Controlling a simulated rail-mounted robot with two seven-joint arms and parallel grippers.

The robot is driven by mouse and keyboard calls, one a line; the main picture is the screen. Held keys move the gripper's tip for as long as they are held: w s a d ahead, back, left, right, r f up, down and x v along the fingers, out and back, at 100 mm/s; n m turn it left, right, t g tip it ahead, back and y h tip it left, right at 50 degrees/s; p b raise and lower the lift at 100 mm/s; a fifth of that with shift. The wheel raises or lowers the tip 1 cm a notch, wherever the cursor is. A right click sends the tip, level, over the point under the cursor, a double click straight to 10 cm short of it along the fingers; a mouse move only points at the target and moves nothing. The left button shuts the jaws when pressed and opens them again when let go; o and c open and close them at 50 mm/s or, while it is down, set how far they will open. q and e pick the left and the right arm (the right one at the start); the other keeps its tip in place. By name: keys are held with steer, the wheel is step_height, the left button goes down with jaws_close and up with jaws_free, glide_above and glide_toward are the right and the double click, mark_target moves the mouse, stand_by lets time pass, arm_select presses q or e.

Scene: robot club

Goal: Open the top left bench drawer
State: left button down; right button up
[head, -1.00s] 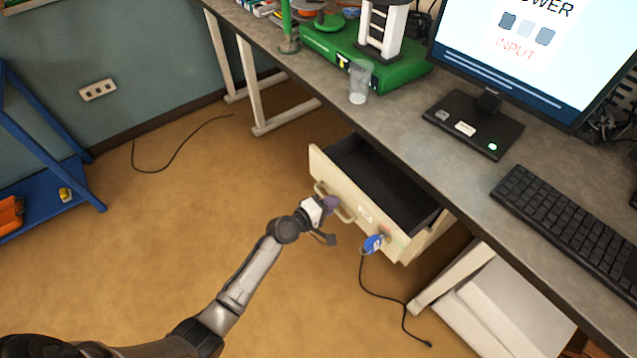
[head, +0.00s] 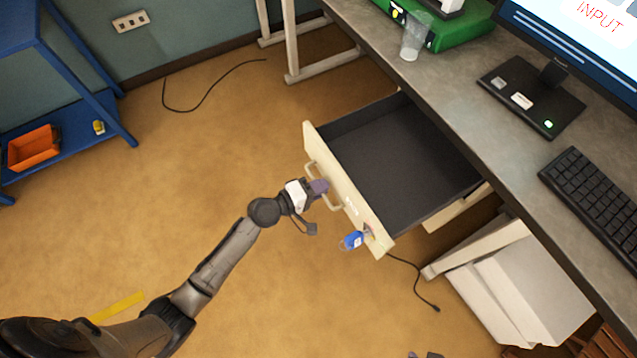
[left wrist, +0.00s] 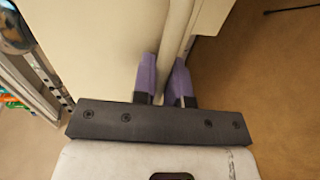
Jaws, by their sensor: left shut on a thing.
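The top bench drawer (head: 400,160) stands pulled well out from under the grey bench, and its dark inside is empty. Its cream front (head: 325,160) has a bar handle (head: 334,203). My left gripper (head: 319,188) is at this handle, its purple fingers shut on it. In the left wrist view the two purple fingers (left wrist: 164,80) lie on either side of the handle bar (left wrist: 177,35). A key with a blue tag (head: 353,240) hangs at the lock on the drawer front. My right gripper is not in view.
The bench top (head: 460,85) carries a monitor, a keyboard (head: 600,205), a clear cup (head: 415,38) and a green machine. A blue shelf (head: 75,120) with an orange bin stands at the left. Black cables lie on the open brown floor.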

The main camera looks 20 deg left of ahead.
arm_select(q)
steer(key=c, duration=1.2)
jaws_free()
steer(key=v, duration=1.3)
steer(key=shift+s+a+r, duration=0.15)
steer(key=shift+s+a, duration=0.05)
steer(key=shift+s, duration=0.1)
